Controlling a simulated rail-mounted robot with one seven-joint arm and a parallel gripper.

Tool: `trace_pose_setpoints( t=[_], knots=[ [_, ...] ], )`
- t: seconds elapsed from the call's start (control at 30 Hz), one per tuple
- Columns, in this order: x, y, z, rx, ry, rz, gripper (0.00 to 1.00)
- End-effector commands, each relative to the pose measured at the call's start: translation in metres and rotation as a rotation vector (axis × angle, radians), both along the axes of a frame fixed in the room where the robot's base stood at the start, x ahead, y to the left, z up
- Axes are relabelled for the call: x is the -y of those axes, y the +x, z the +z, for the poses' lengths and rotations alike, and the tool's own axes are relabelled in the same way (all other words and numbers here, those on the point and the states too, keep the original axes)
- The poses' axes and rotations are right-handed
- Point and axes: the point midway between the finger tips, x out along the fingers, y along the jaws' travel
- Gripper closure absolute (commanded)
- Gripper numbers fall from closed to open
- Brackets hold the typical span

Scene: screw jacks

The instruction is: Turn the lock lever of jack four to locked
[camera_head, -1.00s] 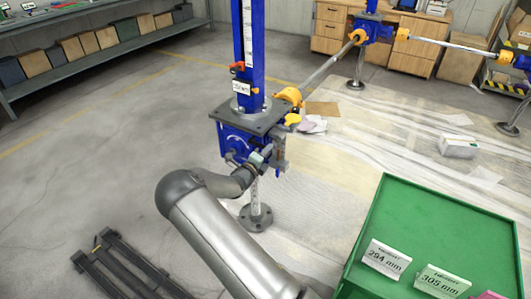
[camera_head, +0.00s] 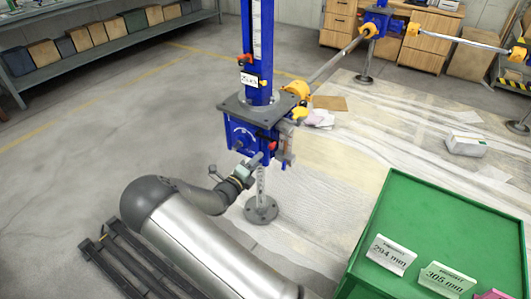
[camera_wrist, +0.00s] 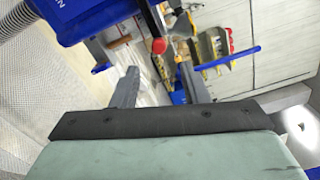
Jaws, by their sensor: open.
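The nearest jack (camera_head: 240,132) stands upright, with a blue gearbox under a grey plate and a blue column above. I cannot read a number on it. In the wrist view a lever with a red ball knob (camera_wrist: 158,45) shows beyond and roughly between the fingertips, apart from them. The blue housing (camera_wrist: 85,15) fills the upper left there. My gripper (camera_wrist: 158,80) is open and empty, its two grey fingers spread. In the head view my gripper (camera_head: 258,160) is just below the gearbox, at its front. The lever's locked or unlocked position is not clear.
A yellow-ended shaft (camera_head: 335,64) runs from the near jack to a far jack (camera_head: 372,22). A green cabinet (camera_head: 440,225) with millimetre signs stands at the right. A dark frame (camera_head: 125,268) lies at the lower left. The floor left of the jack is clear.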

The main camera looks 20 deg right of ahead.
Motion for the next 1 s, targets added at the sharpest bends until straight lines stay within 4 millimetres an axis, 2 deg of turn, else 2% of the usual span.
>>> trace_pose_setpoints(
  t=[0.03, 0.2, 0.4, 0.9, 1.0],
  knots=[
    [-0.010, -0.008, 0.001, 0.000, 0.000, 0.003, 0.59],
    [-0.031, -0.027, 0.000, 0.001, 0.000, 0.002, 0.59],
    [-0.042, -0.037, 0.001, 0.002, -0.001, 0.000, 0.59],
    [-0.042, -0.038, 0.001, 0.002, 0.001, -0.001, 0.59],
    [-0.034, -0.042, 0.007, 0.025, 0.045, -0.039, 0.59]
  ],
)
